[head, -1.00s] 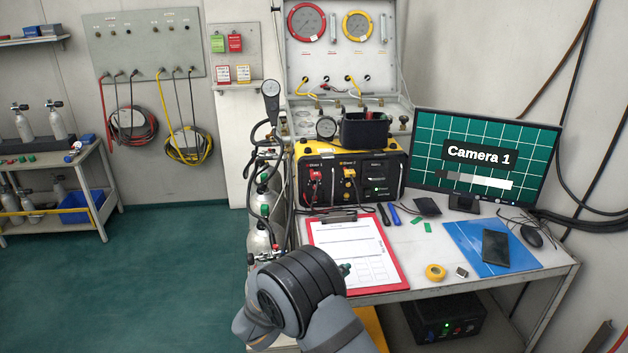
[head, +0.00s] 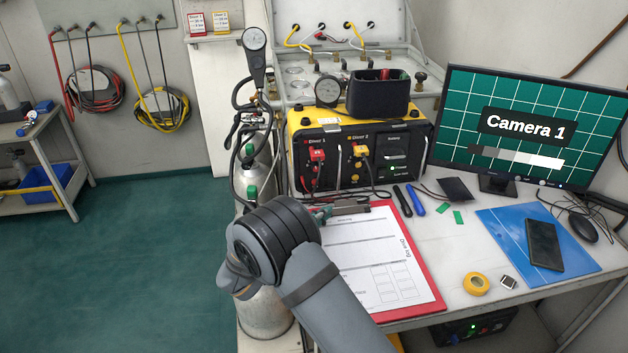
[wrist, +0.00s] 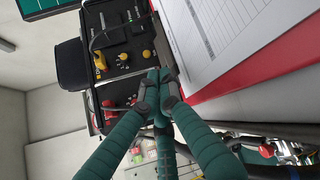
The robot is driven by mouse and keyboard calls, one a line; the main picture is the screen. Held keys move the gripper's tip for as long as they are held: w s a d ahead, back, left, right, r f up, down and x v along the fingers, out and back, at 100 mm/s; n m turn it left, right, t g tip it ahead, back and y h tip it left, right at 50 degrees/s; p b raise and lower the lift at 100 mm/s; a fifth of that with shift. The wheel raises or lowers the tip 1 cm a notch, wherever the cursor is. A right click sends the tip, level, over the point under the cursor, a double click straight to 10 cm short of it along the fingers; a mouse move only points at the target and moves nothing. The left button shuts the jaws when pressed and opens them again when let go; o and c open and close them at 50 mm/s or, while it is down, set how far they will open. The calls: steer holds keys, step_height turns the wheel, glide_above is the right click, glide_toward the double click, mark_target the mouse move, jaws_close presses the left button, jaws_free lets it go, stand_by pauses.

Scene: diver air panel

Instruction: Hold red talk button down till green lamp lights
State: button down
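The yellow-and-black diver panel (head: 345,118) stands at the back of the bench, its front facing me. It has a red plug (head: 316,156) under Diver 1 and a yellow plug (head: 360,153) under Diver 2. A small green light (head: 391,167) shows at its right side. I cannot tell which small red part is the talk button. My gripper (head: 322,214) is in front of the panel, near the clipboard's top edge. In the wrist view its green fingers (wrist: 157,84) converge with tips together, nothing visible between them. They overlap the panel face (wrist: 118,30); contact is not visible.
A red clipboard (head: 428,290) with a white sheet lies right of my gripper. Gas cylinders (head: 262,308) and hoses stand at left. A black bin (head: 378,98) sits on the panel. A monitor (head: 550,110), blue mat (head: 505,232), phone (head: 543,243) and yellow tape (head: 476,284) are at right.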

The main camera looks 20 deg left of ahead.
mark_target(317, 208)
steer(key=w+a, duration=0.1)
steer(key=w, duration=0.1)
steer(key=w+a, duration=0.1)
steer(key=w, duration=0.1)
steer(key=w+a, duration=0.1)
steer(key=shift+w+a+f+b, duration=0.2)
steer(key=shift+w+b, duration=0.1)
steer(key=shift+w, duration=0.1)
steer(key=shift+w+a+r+b, duration=0.1)
steer(key=shift+w+a+b, duration=0.15)
steer(key=shift+w, duration=0.25)
steer(key=shift+w+a+r+b, duration=0.1)
steer(key=shift+w+a+b, duration=0.1)
steer(key=shift+w, duration=0.25)
steer(key=shift+w+a+f, duration=0.1)
steer(key=shift+w, duration=0.1)
stand_by(0.6)
steer(key=shift+w+a+b, duration=0.15)
steer(key=shift+w+b, duration=0.05)
steer(key=shift+b, duration=0.15)
steer(key=shift+w+a, duration=0.15)
steer(key=shift+w, duration=0.15)
stand_by(1.8)
steer(key=shift+s+d+b, duration=0.4)
steer(key=shift+s, duration=0.3)
